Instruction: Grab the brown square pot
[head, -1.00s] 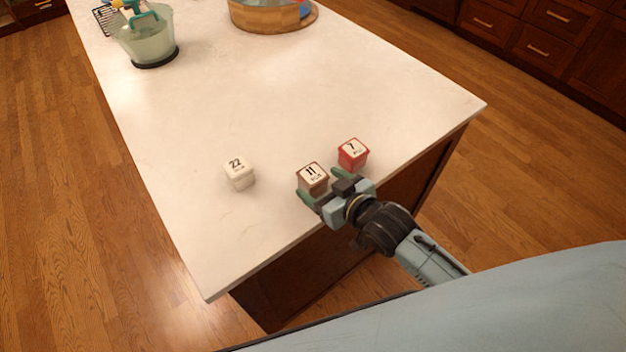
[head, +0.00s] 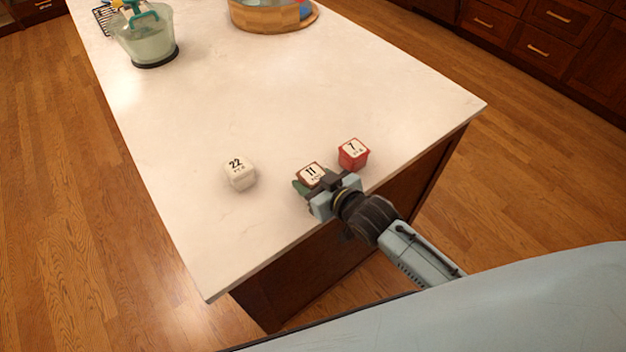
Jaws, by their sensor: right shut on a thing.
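The brown square pot (head: 311,171) is a small cube with a white top marked 11, near the front edge of the counter. My right gripper (head: 314,187) is shut on it, with a green fingertip showing at its left side. The gripper hides most of the pot's lower part, so I cannot tell whether it touches the counter. My left gripper is not in view.
A red pot (head: 353,154) marked 7 stands close to the right of my gripper. A white pot (head: 240,173) marked 22 stands to the left. The pale counter (head: 270,100) is clear beyond them. A glass container (head: 148,42) and wooden tub (head: 262,16) stand far back.

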